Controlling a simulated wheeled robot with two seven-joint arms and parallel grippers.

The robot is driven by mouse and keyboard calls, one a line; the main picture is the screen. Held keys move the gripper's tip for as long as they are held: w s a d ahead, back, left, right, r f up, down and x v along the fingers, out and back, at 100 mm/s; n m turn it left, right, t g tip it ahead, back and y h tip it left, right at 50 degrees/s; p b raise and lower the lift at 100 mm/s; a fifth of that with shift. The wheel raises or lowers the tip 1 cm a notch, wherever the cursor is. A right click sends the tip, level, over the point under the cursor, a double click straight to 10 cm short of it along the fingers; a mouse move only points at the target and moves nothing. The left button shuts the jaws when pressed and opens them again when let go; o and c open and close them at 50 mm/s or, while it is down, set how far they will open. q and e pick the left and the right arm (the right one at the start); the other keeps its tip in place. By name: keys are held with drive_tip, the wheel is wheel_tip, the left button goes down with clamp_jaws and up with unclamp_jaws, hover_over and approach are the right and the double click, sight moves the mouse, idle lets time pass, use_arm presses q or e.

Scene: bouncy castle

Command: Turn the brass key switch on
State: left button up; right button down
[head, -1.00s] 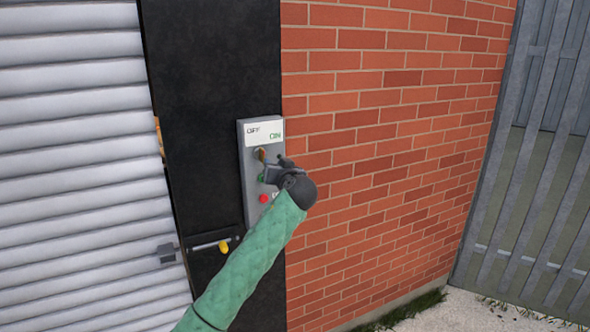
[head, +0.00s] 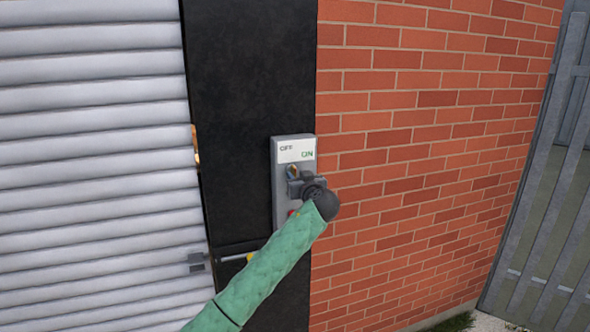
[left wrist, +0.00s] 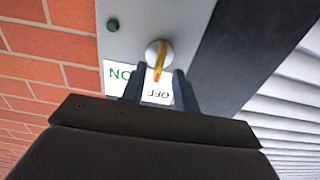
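The brass key switch (head: 292,170) sits on a grey control box under a white label marked OFF and ON. In the left wrist view, which is upside down, the brass key (left wrist: 159,60) has a reddish end and points toward the label, roughly at the OFF side. My left gripper (head: 294,180) is right at the key in the head view and covers part of the box. In the left wrist view its two dark fingers (left wrist: 158,78) stand apart on either side of the key, with gaps visible. My right gripper is out of view.
The grey box (head: 279,200) is fixed to a black post beside a brick wall (head: 420,160). A red button (head: 292,212) is partly hidden by my gripper; a green button (left wrist: 113,25) shows too.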

sight(294, 173)
use_arm(q)
drive_tip(key=p+x, duration=0.1)
drive_tip(key=x, duration=0.1)
drive_tip(key=shift+w+a, duration=0.1)
drive_tip(key=shift+w, duration=0.25)
clamp_jaws()
